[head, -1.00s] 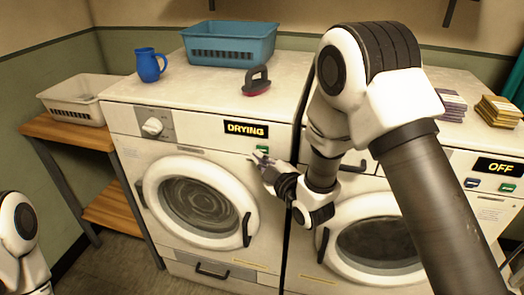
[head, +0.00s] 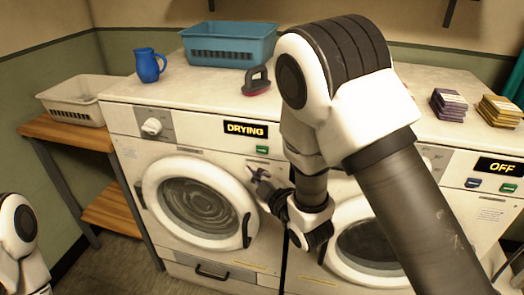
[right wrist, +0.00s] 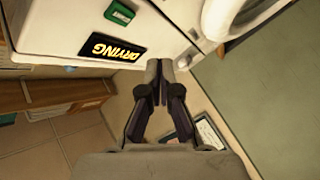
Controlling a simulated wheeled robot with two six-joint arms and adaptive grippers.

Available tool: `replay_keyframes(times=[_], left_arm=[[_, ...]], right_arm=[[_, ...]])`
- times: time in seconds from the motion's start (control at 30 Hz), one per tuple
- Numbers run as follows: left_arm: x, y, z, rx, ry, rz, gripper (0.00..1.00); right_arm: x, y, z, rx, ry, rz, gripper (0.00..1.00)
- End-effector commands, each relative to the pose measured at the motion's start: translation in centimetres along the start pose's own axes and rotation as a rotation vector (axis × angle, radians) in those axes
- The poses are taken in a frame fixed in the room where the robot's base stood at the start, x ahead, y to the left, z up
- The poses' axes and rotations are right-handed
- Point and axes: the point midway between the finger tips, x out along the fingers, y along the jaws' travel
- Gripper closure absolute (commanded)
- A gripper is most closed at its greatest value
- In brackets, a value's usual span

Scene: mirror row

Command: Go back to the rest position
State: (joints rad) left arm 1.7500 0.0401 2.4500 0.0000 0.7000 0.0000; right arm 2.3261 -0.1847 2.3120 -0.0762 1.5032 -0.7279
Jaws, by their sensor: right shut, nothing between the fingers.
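My right gripper (head: 257,173) is shut and empty in front of the left machine (head: 215,258), a little below its green button (head: 262,150). The lit display (head: 245,130) beside that button reads DRYING. In the right wrist view, my right gripper's fingers (right wrist: 160,78) are together with nothing between them. The DRYING display (right wrist: 119,48) and the green button (right wrist: 119,12) show apart from them. My right arm crosses the front of the right machine (head: 455,160). At the lower left of the head view only part of my left arm shows; its gripper is out of view.
On the left machine's top stand a blue jug (head: 148,65), a blue basket (head: 230,45) and a dark iron-like item (head: 257,80). Card stacks (head: 449,104) lie on the right machine. A white basket (head: 70,112) stands on a wooden shelf (head: 65,133) at the left.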

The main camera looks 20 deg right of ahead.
Motion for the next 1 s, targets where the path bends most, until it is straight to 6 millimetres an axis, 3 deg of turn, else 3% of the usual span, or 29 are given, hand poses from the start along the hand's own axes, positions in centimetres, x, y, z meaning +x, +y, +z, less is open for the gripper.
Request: replay_keyframes(times=[0.47,0.57,0.63,0.77,0.87,0.9,1.0], left_arm=[[-0.1,0.0,0.0,0.0,0.0,0.0,0.25],[-0.7,0.0,0.0,0.0,0.0,0.0,0.25],[-1.4,0.0,0.0,0.0,0.0,0.0,0.25],[-2.8,0.0,0.0,0.0,0.0,0.0,0.25],[-3.5,0.0,0.0,0.0,0.0,0.0,0.25],[-3.8,0.0,0.0,0.0,0.0,0.0,0.25],[-4.2,0.0,0.0,0.0,0.0,0.0,0.25]], right_arm=[[0.0,-0.2,0.1,0.001,-0.003,-0.004,1.0],[-0.5,-1.8,1.9,0.02,-0.044,-0.041,1.0],[-1.6,-4.1,4.7,0.054,-0.113,-0.09,1.0],[-6.7,-10.3,12.0,0.159,-0.347,-0.245,1.0],[-12.6,-15.2,17.1,0.305,-0.593,-0.378,1.0],[-15.5,-17.0,18.7,0.372,-0.702,-0.426,1.0],[-22.8,-20.6,21.4,0.548,-0.989,-0.515,1.0]])
